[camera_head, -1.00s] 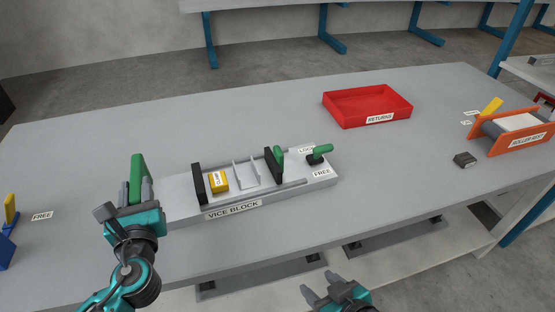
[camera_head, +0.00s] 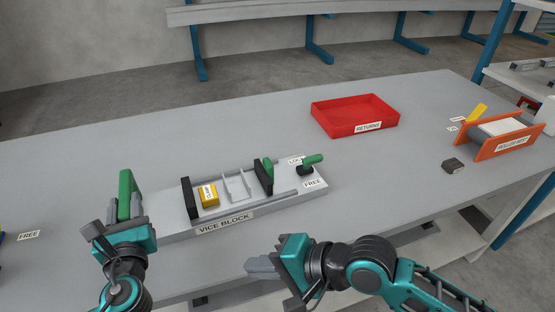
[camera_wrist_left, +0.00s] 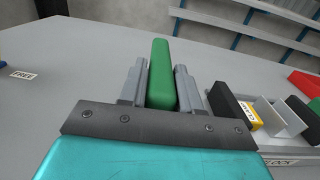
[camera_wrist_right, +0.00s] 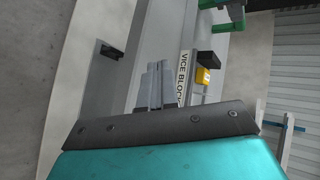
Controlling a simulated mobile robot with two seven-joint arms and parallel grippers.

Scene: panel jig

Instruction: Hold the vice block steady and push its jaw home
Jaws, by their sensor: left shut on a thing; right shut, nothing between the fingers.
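The vice block (camera_head: 255,207) is a long grey base on the bench with a black end plate (camera_head: 189,198), a yellow clamp piece (camera_head: 209,195), a grey bracket and a black jaw (camera_head: 263,178) with a green top. A green-handled lever (camera_head: 312,160) stands at its right end, between LOCK and FREE labels. My left gripper (camera_head: 125,205) is shut on the upright green handle (camera_head: 126,184) at the block's left end; the handle also shows between the fingers in the left wrist view (camera_wrist_left: 161,75). My right gripper (camera_head: 262,266) is shut and empty, in front of the block near the bench's front edge.
A red RETURNS tray (camera_head: 356,116) stands behind and right of the block. An orange roller nest (camera_head: 500,136) and a small dark block (camera_head: 453,166) are at the far right. The bench between the vice block and the dark block is clear.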

